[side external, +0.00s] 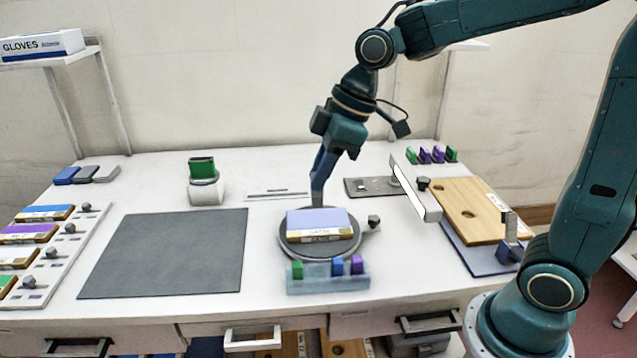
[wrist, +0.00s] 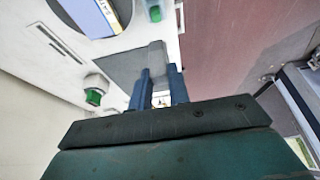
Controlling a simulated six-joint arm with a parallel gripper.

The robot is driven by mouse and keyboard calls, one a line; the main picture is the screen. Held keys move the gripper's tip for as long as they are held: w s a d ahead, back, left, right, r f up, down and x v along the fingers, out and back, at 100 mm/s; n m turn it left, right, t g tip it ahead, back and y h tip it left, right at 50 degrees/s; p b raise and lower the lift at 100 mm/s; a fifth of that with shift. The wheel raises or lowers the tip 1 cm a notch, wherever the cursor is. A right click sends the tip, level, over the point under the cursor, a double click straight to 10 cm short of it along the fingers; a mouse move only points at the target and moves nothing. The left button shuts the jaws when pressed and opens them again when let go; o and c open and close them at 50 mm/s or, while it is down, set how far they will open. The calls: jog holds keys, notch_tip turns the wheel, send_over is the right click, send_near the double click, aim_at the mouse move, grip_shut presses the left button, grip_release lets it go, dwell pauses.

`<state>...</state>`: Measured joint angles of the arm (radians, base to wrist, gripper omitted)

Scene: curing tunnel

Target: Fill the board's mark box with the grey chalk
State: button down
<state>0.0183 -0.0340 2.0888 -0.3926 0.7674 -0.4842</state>
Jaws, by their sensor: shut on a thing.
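My gripper (side external: 318,188) points down just behind the round turntable (side external: 285,247). In the wrist view my gripper (wrist: 159,74) is shut on a grey block, the grey chalk (wrist: 155,56), which sticks out past the fingertips. The chalk's lower end shows in the side view (side external: 317,198), close to the board's back edge; I cannot tell whether it touches anything. The board (side external: 318,222) lies on the turntable, with a lavender-blue top, wooden side and white front label. It shows partly in the wrist view (wrist: 97,8). I cannot make out the mark box.
A pale blue tray (side external: 327,286) in front holds green, blue and purple chalks. A green block stands on a white holder (side external: 207,193) at left. A dark mat (side external: 165,255) lies left of the turntable. Wooden boards (side external: 470,205) and a white bar (side external: 415,190) are at right.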

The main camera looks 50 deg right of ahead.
jog(key=w+d+f, duration=0.1)
jog(key=d+f, duration=0.6)
jog(key=d, duration=0.5)
jog(key=shift+w+d+f, duration=0.15)
jog(key=shift+w+d, duration=0.2)
jog(key=shift+d, duration=0.05)
